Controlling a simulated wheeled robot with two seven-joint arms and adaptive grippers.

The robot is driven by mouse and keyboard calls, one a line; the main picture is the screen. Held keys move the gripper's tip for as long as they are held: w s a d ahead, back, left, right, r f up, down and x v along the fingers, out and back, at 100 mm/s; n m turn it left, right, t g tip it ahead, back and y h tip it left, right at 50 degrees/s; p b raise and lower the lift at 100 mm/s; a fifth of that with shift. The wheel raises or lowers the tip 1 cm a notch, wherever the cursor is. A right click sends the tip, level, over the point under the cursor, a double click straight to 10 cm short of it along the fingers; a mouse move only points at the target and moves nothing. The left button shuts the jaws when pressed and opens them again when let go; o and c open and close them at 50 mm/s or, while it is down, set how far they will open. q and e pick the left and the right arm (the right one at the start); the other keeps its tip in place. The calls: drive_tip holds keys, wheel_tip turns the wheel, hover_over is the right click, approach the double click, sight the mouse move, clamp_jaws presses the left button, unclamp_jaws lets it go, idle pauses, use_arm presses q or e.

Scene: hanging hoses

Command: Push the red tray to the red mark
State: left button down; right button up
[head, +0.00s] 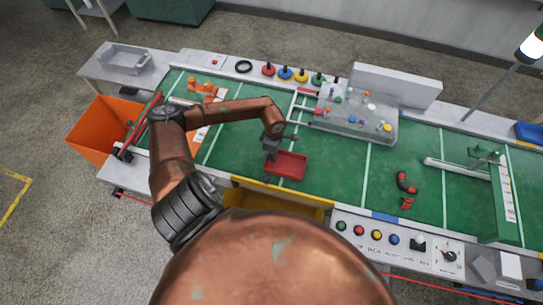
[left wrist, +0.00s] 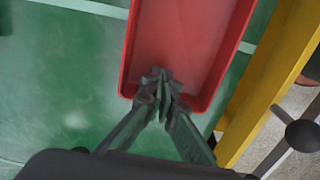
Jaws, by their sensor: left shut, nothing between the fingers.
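The red tray (head: 291,167) lies on the green table top near its front edge, and it also shows in the left wrist view (left wrist: 190,40). My left gripper (head: 270,154) is at the tray's left end. In the left wrist view its closed fingertips (left wrist: 160,76) overlap the near end of the tray; I cannot tell whether they touch it. Nothing is between the fingers. I cannot make out a red mark on the table for certain. My right gripper is not in view.
A yellow bin (head: 262,202) stands at the table's front edge, close to the tray. A grey rack (head: 355,118) with small coloured parts stands behind it. Green surface between is clear.

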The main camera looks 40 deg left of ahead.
sight(280, 162)
use_arm(q)
drive_tip(key=d, duration=0.1)
drive_tip(key=w, duration=0.1)
drive_tip(key=d, duration=0.1)
drive_tip(key=shift+w+d+r, duration=0.25)
drive_tip(key=shift+w+d, duration=0.05)
wheel_tip(280, 162, up, 10)
drive_tip(key=shift+s+f, duration=0.15)
drive_tip(key=shift+f, duration=0.1)
